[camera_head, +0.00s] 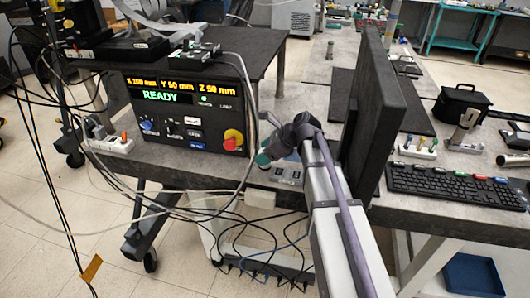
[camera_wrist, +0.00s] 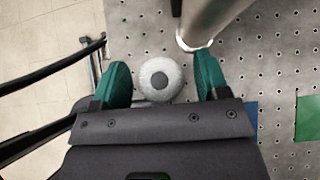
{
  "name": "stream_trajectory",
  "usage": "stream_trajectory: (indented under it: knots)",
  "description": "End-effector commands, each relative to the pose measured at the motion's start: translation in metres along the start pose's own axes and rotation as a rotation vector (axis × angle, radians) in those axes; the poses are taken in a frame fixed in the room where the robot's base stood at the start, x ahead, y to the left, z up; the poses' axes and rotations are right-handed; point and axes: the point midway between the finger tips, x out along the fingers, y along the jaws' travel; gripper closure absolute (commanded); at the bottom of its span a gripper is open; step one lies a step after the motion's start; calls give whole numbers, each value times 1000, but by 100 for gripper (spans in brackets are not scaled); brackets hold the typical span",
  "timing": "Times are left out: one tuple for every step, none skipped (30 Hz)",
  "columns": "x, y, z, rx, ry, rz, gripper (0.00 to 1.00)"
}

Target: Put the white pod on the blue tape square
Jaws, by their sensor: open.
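The white pod (camera_wrist: 160,80) is round with a grey centre. In the wrist view it sits between the two teal fingers of my gripper (camera_wrist: 161,82), nearer the left finger, with a gap to the right one. The fingers are open and not closed on it. The blue tape square (camera_wrist: 251,115) shows as a strip at the right of the gripper body, which hides part of it. In the head view my gripper (camera_head: 268,158) is low at the table's front edge, with a teal finger showing; I cannot make out the pod there.
A metal cylinder (camera_wrist: 210,20) stands close beyond the right finger. A green tape square (camera_wrist: 308,118) lies at the right on the perforated plate (camera_wrist: 275,60). In the head view a control box (camera_head: 185,115) with cables is left of my arm, and a dark upright panel (camera_head: 375,120) is right.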

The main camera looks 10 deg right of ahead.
Motion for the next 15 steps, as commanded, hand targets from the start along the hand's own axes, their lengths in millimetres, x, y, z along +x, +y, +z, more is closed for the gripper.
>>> stream_trajectory:
  knots:
    - [-4, 0, 4, 0, 0, 0, 32]
    - [-8, 0, 4, 1, 0, -1, 32]
    - [-15, 0, 5, 2, 0, -1, 32]
    - [-21, 0, 6, 2, 0, -1, 32]
    - [-27, 0, 7, 2, 0, 0, 32]
    - [-35, 0, 7, 2, 0, -1, 32]
    - [-42, 0, 7, 2, 0, -1, 32]
    - [-47, 0, 7, 1, 0, -1, 32]
    - [-53, 0, 7, 2, 0, -1, 32]
    - [-56, 0, 6, 2, 0, -1, 32]
    - [-58, 0, 5, 2, 0, -1, 32]
    - [-59, 0, 4, 1, 0, 0, 32]
    - [-59, 0, 3, 1, 0, 0, 32]
    - [-58, 0, 2, 0, 0, 1, 32]
    - [-57, 0, 2, 0, 0, 1, 32]
